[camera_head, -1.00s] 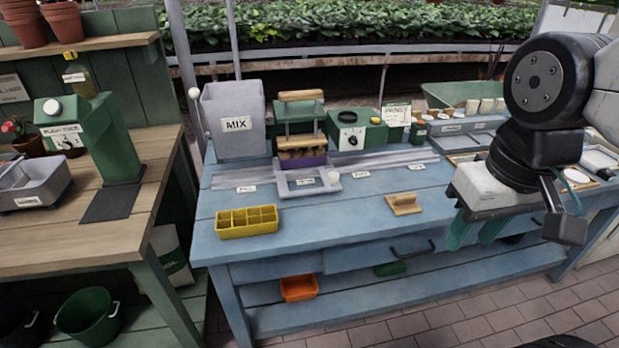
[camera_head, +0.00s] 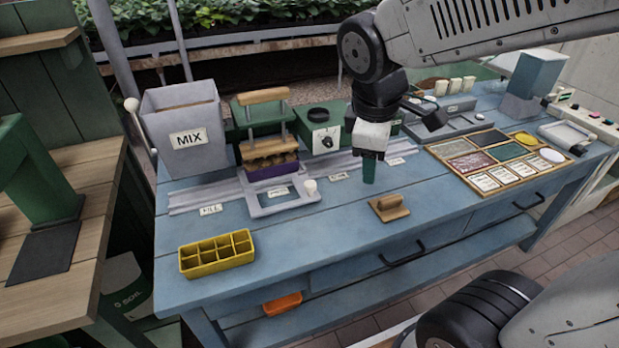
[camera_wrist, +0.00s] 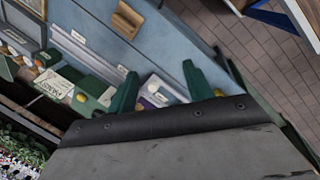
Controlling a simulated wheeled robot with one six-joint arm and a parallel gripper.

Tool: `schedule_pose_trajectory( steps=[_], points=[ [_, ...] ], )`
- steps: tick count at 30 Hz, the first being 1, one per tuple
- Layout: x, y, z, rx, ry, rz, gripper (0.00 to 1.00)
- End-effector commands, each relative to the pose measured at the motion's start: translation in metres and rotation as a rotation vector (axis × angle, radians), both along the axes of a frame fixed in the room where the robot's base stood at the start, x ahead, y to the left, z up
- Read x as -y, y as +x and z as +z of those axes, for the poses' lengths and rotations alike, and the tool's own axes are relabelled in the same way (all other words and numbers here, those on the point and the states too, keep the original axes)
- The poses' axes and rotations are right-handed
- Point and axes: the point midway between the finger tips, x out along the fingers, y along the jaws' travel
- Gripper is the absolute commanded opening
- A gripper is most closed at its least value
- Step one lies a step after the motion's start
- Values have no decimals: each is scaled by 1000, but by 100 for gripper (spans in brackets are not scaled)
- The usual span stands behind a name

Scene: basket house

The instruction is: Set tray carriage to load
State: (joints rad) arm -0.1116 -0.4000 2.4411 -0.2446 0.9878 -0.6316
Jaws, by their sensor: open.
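The tray carriage (camera_head: 296,204) is a pale grey frame with a white knob (camera_head: 310,187) at its front right. It sits on the rails (camera_head: 205,195), in front of and under the press with a wooden handle (camera_head: 263,96). A purple tray (camera_head: 272,171) shows beneath the press's wooden plate. My gripper (camera_head: 369,182) points down over the bench, right of the carriage and apart from it. Its green fingers (camera_wrist: 160,70) are spread and empty in the wrist view, with the carriage (camera_wrist: 166,86) visible beyond them. Several small rail labels are too small to read surely.
A wooden block with a grip (camera_head: 389,208) lies right of the carriage. A yellow divided tray (camera_head: 217,254) stands at the front left. A grey MIX bin (camera_head: 184,128) stands behind the rails. A seed board (camera_head: 497,160) lies right.

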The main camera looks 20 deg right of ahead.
Motion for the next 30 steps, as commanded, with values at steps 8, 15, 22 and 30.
schedule_pose_trajectory(
  steps=[8, 15, 22, 30],
  points=[
    [-36, 113, -67, -149, -258, 910, 51],
    [-63, 155, -109, -225, -367, 1354, 51],
    [-62, 166, -132, -240, -384, 1428, 51],
    [-49, 177, -172, -240, -383, 1423, 51]
  ],
)
